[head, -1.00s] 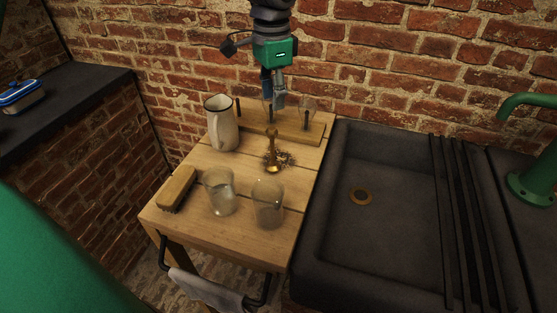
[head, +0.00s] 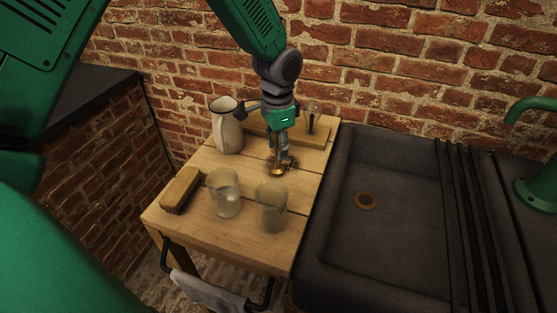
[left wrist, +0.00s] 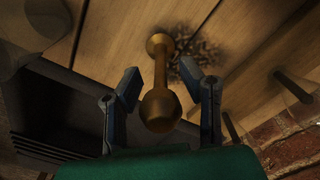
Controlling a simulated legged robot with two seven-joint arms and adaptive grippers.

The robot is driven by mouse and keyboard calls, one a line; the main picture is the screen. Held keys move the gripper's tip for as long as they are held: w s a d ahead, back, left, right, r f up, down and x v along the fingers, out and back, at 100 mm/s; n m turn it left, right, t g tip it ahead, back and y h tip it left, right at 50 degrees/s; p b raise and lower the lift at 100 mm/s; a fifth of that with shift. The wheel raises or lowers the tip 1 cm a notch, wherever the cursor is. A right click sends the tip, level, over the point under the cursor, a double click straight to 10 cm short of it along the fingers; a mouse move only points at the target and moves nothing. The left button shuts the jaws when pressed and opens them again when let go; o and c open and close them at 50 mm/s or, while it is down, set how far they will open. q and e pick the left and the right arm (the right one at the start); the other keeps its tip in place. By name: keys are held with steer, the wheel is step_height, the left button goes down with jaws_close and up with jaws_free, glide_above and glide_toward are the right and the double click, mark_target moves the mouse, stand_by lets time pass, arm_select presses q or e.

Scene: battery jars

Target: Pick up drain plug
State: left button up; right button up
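The brass drain plug (head: 277,171) stands on the wooden table with a small dark heap (head: 292,162) beside it. In the left wrist view its rounded knob (left wrist: 160,110) faces the camera and its stem runs to a small flared end on the boards. My left gripper (head: 279,156) is over the plug and hides its upper part in the head view. In the left wrist view the left gripper (left wrist: 168,88) is open, with one finger on each side of the plug and gaps showing. My right gripper is not in view.
Two glass jars (head: 225,195) (head: 271,208) stand in front of the plug. A pale jug (head: 227,128) is behind left, a brush (head: 180,187) front left. A wooden rack with pegs (head: 312,135) is behind. A dark sink (head: 340,230) with a brass drain (head: 366,201) lies right.

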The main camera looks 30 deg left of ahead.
arm_select(q)
steer(key=shift+a+f, duration=0.1)
steer(key=shift+a, duration=0.05)
jaws_close()
steer(key=shift+r, duration=0.2)
step_height(320, 180, up, 10)
steer(key=shift+f, duration=0.15)
